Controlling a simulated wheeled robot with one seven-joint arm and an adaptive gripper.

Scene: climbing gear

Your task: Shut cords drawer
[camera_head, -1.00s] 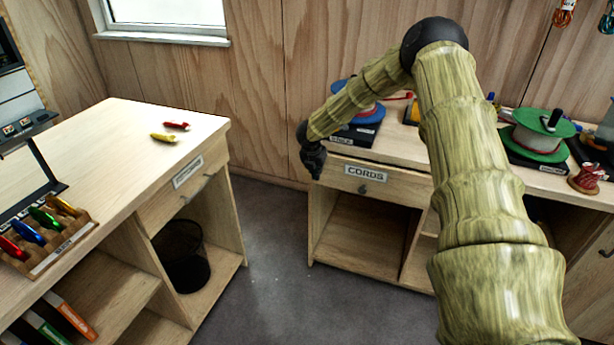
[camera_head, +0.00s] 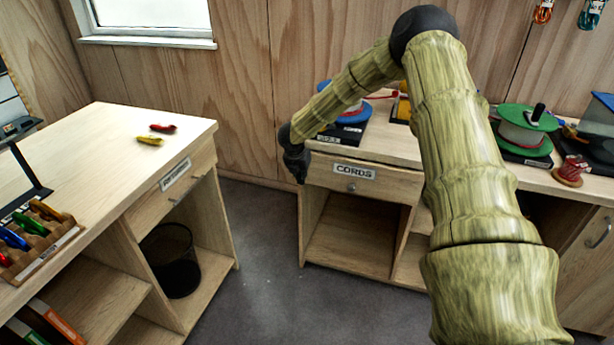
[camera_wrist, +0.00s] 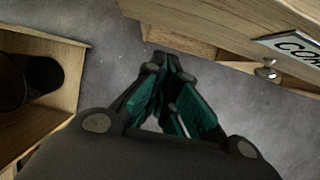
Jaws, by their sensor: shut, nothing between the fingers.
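The cords drawer (camera_head: 320,174) is a pale wooden front with a CORDS label (camera_head: 355,171) and a small round metal knob (camera_head: 351,187). A thin dark gap shows along its top edge, and it seems to stand slightly out from the counter. My gripper (camera_head: 300,181) is at the drawer's left end, pointing down, shut and empty. In the wrist view the dark green fingers (camera_wrist: 166,66) meet at their tips, just beside the drawer front (camera_wrist: 190,30). The knob (camera_wrist: 267,71) is to their right. I cannot tell whether the fingers touch the drawer.
Cord spools, one blue (camera_head: 352,114) and one green (camera_head: 527,118), stand on the counter (camera_head: 395,148). A left bench (camera_head: 95,140) holds carabiners and has a closed-looking drawer (camera_head: 170,188). A black wire bin (camera_head: 170,262) sits beneath it. Grey floor (camera_head: 262,240) between is clear.

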